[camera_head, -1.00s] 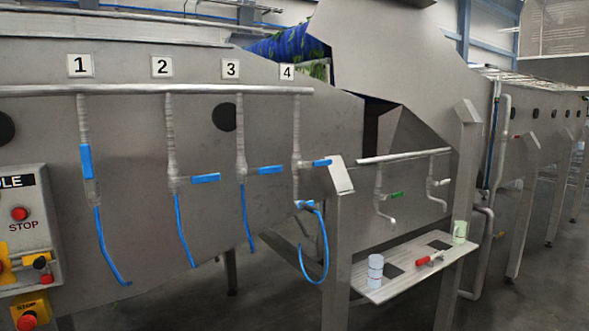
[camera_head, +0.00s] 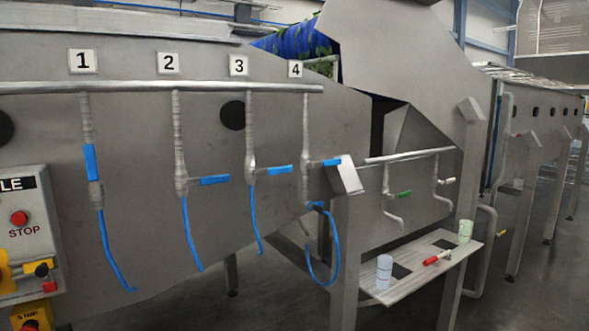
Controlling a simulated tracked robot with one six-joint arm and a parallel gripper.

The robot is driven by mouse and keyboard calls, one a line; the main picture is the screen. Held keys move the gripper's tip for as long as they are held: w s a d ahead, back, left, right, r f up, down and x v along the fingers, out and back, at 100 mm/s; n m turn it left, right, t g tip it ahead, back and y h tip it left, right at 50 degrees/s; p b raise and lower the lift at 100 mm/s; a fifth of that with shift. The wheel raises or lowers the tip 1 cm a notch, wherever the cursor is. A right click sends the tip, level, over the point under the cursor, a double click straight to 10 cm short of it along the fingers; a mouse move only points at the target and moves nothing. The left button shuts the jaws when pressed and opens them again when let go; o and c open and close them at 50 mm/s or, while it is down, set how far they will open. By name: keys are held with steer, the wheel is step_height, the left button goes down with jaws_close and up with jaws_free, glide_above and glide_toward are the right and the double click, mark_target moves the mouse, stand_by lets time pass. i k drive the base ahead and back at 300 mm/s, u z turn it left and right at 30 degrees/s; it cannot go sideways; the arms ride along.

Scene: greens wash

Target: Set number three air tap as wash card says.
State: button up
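The number three plate (camera_head: 238,65) hangs above the third air pipe on the steel machine side. The number three tap's blue lever (camera_head: 281,170) sticks out sideways to the right, crosswise to its upright pipe. The tap one lever (camera_head: 91,162) points along its pipe, upright. The tap two lever (camera_head: 214,180) and tap four lever (camera_head: 331,162) lie sideways. My gripper is not in view.
A stop-button box (camera_head: 24,200) is at the left. A shelf (camera_head: 405,285) at the lower right bears a white tub (camera_head: 384,271), a red-handled item (camera_head: 431,261) and a pale green cup (camera_head: 465,231). A machine leg (camera_head: 345,250) stands right of tap four.

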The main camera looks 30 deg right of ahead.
mark_target(256, 173)
steer(key=u, duration=0.05)
steer(key=i, duration=1)
steer(key=z, duration=0.1)
